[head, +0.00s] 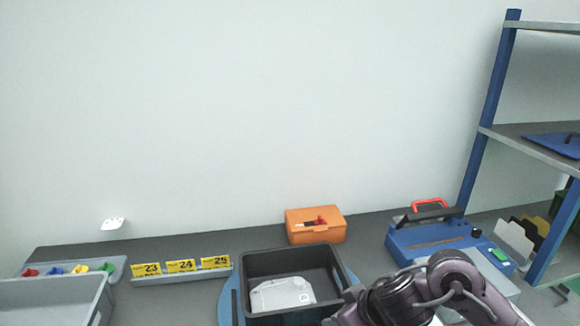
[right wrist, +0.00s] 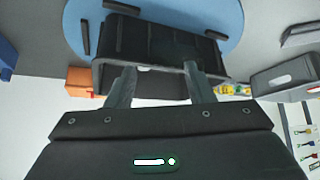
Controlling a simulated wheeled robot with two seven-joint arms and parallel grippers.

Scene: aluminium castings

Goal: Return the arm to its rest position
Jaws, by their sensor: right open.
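My right arm (head: 425,292) reaches in from the lower right of the head view, beside the black crate (head: 262,262). Its gripper is not clear there. In the right wrist view my right gripper (right wrist: 160,80) is open, its two fingers apart with nothing seen held between them. The black crate (right wrist: 160,42) shows just beyond the fingertips. A pale grey aluminium casting (head: 283,296) lies inside the crate in the head view. The crate stands on a round blue plate (head: 226,302). My left gripper is in neither view.
An orange box (head: 316,232) stands behind the crate. A blue machine with a red handle (head: 440,238) stands to the right, near a blue-post shelf (head: 487,130). Yellow number plates (head: 181,266), a grey bin (head: 55,300) and a tray of coloured parts (head: 115,264) are left.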

